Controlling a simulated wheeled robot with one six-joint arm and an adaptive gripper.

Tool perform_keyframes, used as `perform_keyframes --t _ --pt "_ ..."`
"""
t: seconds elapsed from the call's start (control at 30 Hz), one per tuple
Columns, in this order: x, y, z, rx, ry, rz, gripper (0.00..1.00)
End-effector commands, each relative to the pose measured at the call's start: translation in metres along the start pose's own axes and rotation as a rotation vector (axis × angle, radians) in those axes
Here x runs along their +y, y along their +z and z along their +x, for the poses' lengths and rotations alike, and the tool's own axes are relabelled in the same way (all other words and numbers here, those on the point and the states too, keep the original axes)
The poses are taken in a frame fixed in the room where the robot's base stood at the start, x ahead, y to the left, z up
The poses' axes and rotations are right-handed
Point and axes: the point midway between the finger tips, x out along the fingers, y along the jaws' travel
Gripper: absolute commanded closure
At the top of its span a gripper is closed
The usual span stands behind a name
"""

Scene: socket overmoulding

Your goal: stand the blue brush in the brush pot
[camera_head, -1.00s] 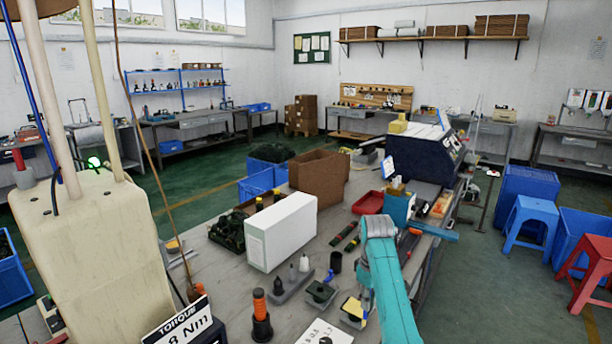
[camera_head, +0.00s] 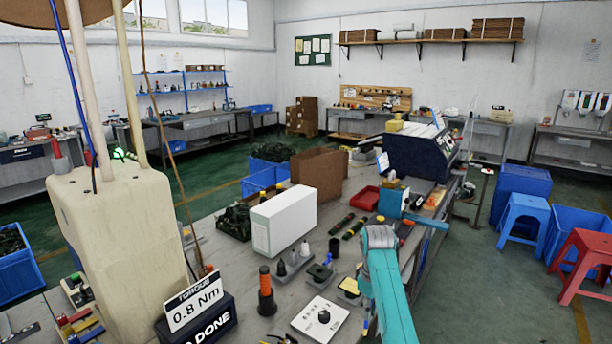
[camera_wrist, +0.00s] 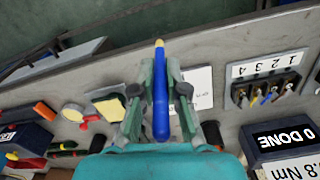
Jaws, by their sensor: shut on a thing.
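In the wrist view my gripper (camera_wrist: 161,80) is shut on the blue brush (camera_wrist: 161,118). The brush lies between the two fingers, its yellowish tip towards the top of the picture and its rounded blue end towards my wrist. A grey bench top shows beyond it. In the head view a small dark cylindrical cup (camera_head: 333,246), which looks like the brush pot, stands on the bench behind a small dark tray with a pad. It is apart from my arm. My gripper is mostly hidden or out of frame in the head view.
A white panel with a black knob (camera_head: 323,316), an orange-topped tool (camera_head: 265,290) in a dark stand and a white box (camera_head: 284,222) are on the bench. The torque sign (camera_head: 194,300) stands at the front left. A numbered rack (camera_wrist: 266,82) shows in the wrist view.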

Motion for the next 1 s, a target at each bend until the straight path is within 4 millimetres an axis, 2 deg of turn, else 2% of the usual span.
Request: perform_keyframes --t 0.27,0.47,0.7,1.0 --pt "-0.011 0.016 0.036 -0.002 -0.001 0.072 1.0" --pt "-0.026 0.035 0.075 -0.003 -0.002 0.154 1.0" --pt "-0.057 0.078 0.141 -0.006 -0.003 0.31 1.0" --pt "-0.105 0.139 0.211 -0.007 -0.003 0.512 1.0"
